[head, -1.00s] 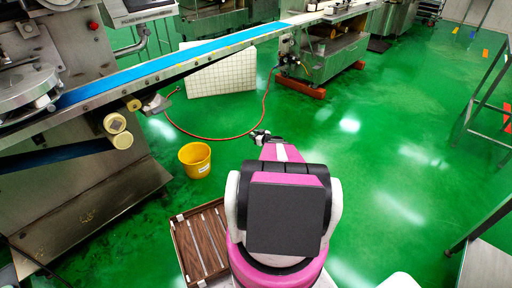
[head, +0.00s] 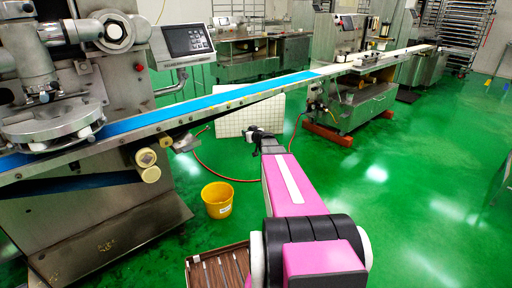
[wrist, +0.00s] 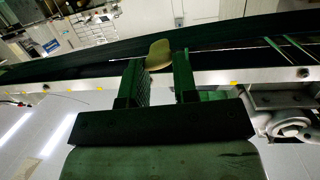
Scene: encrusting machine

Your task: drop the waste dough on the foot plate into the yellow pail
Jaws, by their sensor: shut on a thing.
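My gripper (wrist: 160,68) is shut on a small pale, tan lump of waste dough (wrist: 159,53), which sticks out past the fingertips in the wrist view. In the head view my gripper (head: 262,139) is a small dark shape at the far end of my raised pink arm, and I cannot make out the dough there. The yellow pail (head: 217,200) stands upright on the green floor, left of my arm and nearer to me than my gripper. The machine's metal foot plate (head: 120,240) lies at lower left, left of the pail.
A long conveyor with a blue belt (head: 215,98) runs from the machine at left toward the back right. A white grid panel (head: 235,122) stands behind my gripper. A red hose (head: 225,178) lies behind the pail. A brown slatted tray (head: 218,268) is low beside my arm. Floor at right is clear.

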